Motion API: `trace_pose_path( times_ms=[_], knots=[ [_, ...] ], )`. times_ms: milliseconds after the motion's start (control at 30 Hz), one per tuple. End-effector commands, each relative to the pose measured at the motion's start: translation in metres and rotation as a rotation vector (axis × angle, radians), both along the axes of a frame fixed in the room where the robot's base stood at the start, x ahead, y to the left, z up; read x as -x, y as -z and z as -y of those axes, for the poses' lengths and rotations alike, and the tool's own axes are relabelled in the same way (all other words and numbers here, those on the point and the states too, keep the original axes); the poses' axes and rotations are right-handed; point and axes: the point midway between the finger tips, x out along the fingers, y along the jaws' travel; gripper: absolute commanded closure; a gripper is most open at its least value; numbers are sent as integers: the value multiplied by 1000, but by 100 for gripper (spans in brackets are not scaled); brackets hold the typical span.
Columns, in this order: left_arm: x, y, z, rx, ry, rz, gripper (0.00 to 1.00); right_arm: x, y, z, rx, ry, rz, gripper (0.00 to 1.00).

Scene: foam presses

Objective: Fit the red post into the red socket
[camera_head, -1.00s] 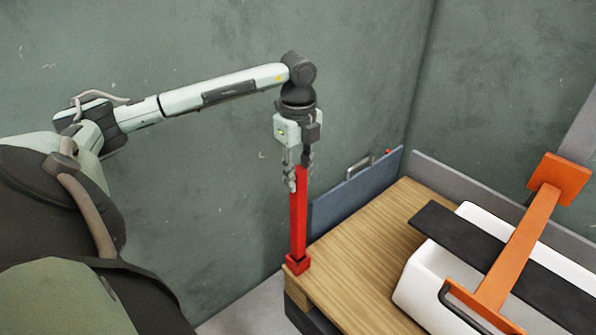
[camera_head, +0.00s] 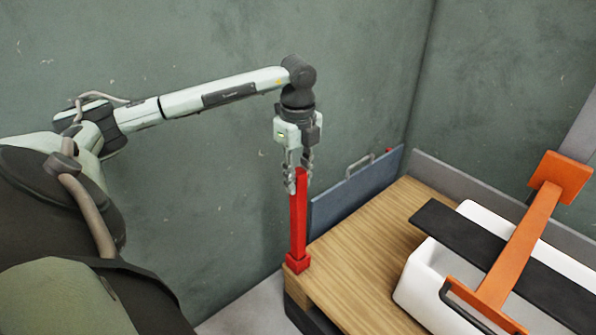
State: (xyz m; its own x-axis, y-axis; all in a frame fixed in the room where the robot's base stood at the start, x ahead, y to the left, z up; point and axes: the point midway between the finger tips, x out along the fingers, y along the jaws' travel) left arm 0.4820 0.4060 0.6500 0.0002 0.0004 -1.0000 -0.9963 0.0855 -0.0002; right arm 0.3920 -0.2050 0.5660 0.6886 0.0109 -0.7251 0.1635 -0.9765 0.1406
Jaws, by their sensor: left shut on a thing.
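The red post (camera_head: 298,218) stands upright at the left corner of the wooden table top. Its lower end meets the red socket (camera_head: 298,264), a small block at the table's edge. How deep the post sits in the socket cannot be told. My left gripper (camera_head: 299,186) points down from above and is shut on the upper end of the post. My right gripper does not show.
The wooden table top (camera_head: 362,262) is bare on its left part. A white block (camera_head: 422,277) with a black bar (camera_head: 470,240) and an orange clamp (camera_head: 520,243) lies at the right. A blue panel (camera_head: 357,187) with a handle stands behind, near the green wall.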

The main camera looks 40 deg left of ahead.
Motion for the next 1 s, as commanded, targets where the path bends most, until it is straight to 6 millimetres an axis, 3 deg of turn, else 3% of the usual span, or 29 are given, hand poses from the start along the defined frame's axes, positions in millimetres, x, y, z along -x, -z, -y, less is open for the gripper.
trace_pose_path(
  times_ms=[1000],
  knots=[
    [0,26,0,-1,0,0,100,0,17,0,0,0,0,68]
  ],
)
